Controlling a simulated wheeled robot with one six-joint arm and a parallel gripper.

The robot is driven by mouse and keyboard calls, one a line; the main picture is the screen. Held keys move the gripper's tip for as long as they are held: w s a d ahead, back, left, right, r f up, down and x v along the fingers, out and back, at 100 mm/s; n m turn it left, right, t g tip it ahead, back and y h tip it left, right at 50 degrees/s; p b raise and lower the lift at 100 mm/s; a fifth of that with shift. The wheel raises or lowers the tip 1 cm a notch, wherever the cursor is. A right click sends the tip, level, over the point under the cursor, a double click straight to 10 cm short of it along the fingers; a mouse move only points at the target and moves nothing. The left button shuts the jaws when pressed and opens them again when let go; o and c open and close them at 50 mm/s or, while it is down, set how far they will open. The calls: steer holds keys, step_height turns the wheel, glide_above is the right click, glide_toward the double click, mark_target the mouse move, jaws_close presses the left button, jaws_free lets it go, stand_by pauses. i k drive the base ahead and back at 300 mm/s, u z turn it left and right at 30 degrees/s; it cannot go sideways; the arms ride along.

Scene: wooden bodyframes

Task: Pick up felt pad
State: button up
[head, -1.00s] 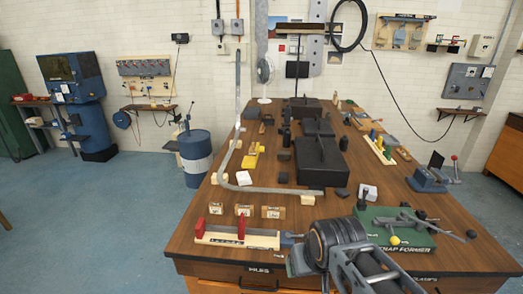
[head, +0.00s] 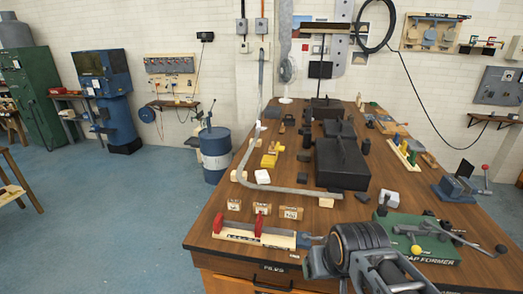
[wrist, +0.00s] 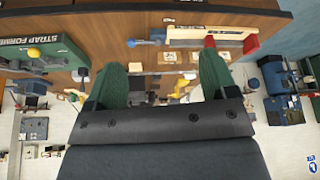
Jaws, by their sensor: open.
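I cannot pick out the felt pad with certainty. A small flat dark block (head: 362,197) lies on the wooden bench (head: 215,215) right of the bent grey strip, but its material is too small to tell. My gripper (wrist: 160,82) shows in the wrist view with its two green fingers wide apart and nothing between them. It is over the front part of the bench. In the head view my arm reaches in from the lower right and hides part of the bench's front edge.
A wooden rack with red parts (head: 262,234) lies at the front edge. The green strap former (head: 425,240) stands to its right. A bent grey strip (head: 290,190) and black cases (head: 340,165) fill the middle.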

mark_target(271, 149)
steer(key=u, duration=2.05)
steer(key=i, duration=3.55)
steer(key=z, duration=1.85)
steer(key=i, duration=3.65)
steer(key=z, duration=0.1)
